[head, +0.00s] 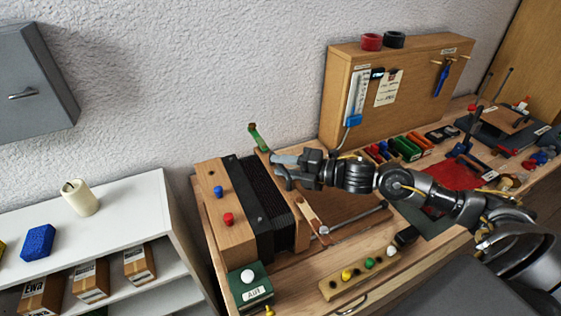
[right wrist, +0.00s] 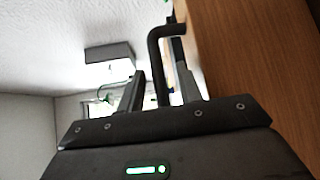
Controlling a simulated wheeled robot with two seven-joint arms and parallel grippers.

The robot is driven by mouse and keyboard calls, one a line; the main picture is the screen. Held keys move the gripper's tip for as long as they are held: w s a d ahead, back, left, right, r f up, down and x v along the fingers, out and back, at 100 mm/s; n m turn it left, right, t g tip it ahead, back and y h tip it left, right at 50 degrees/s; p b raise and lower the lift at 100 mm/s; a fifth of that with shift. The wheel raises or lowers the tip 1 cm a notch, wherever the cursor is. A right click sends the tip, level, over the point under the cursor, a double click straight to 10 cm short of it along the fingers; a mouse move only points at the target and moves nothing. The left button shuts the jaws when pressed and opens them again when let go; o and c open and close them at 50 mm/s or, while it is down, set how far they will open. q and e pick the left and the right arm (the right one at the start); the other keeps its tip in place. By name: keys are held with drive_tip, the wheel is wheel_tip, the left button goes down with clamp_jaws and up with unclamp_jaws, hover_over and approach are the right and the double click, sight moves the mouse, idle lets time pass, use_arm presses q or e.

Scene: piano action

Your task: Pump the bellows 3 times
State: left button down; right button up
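The bellows (head: 262,195) stand on the bench at the centre of the head view, with black pleats beside a wooden block (head: 212,196) carrying a blue and a red knob. My right gripper (head: 275,168) is at the top right side of the bellows, its fingers pointing left. In the right wrist view a bent black bar (right wrist: 160,65) runs between the two fingers of my right gripper (right wrist: 160,90), which look apart with gaps beside the bar. The bar is mostly hidden in the head view. My left gripper is not in view.
A green lever (head: 259,138) rises just behind the right gripper. A wooden tool panel (head: 391,95) stands at the back. A small block with coloured knobs (head: 358,273) and a green box with a white ball (head: 249,283) sit in front. A white shelf (head: 130,205) is left.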

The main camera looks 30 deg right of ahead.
drive_tip(key=shift+w+a, duration=0.25)
drive_tip(key=shift+a, duration=0.05)
clamp_jaws()
idle(0.3)
